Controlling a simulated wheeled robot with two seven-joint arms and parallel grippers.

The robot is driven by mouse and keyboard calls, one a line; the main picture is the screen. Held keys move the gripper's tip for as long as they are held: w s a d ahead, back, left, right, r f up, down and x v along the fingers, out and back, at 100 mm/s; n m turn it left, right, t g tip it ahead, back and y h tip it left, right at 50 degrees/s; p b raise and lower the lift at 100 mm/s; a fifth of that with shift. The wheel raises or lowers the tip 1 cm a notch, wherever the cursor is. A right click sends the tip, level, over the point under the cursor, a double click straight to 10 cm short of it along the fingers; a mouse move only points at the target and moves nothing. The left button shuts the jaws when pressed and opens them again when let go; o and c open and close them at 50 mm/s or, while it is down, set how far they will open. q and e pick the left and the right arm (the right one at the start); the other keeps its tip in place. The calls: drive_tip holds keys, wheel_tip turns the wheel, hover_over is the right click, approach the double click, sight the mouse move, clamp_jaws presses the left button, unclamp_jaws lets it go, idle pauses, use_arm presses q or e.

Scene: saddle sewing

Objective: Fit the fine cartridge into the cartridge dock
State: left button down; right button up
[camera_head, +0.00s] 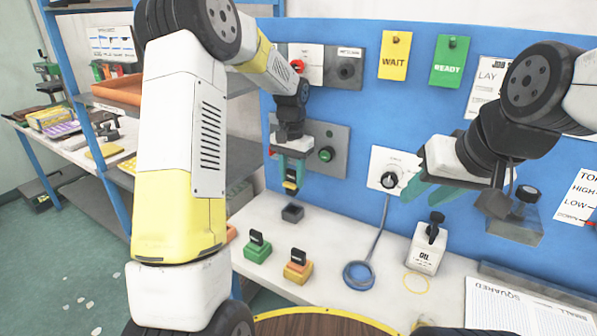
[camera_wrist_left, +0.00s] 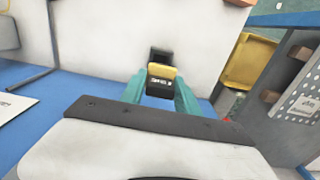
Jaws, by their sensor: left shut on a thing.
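My left gripper (camera_head: 290,170) is shut on a small black-and-yellow cartridge (camera_head: 290,185), pointing down above the white bench. The cartridge shows between the teal fingers in the left wrist view (camera_wrist_left: 161,82), with a label too small to read surely. A dark, square, open-topped holder (camera_head: 292,212), seemingly the cartridge dock, sits on the bench just below the cartridge, with a gap between them in the head view. A dark block lies beyond the cartridge in the wrist view. My right gripper (camera_head: 428,192) is open, with teal fingers apart and nothing visible between them, near the blue panel.
A green block (camera_head: 257,251) and an orange block (camera_head: 298,272), each with a black top piece, stand in front of the dock. A blue panel (camera_head: 420,110) rises behind.

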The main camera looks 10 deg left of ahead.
use_arm(q)
drive_tip(key=shift+f, duration=2.45)
drive_tip(key=shift+f, duration=2.05)
drive_tip(key=c, duration=0.8)
unclamp_jaws()
drive_tip(key=shift+r, duration=0.1)
wheel_tip(320, 180, up, 8)
drive_tip(key=shift+f, duration=0.15)
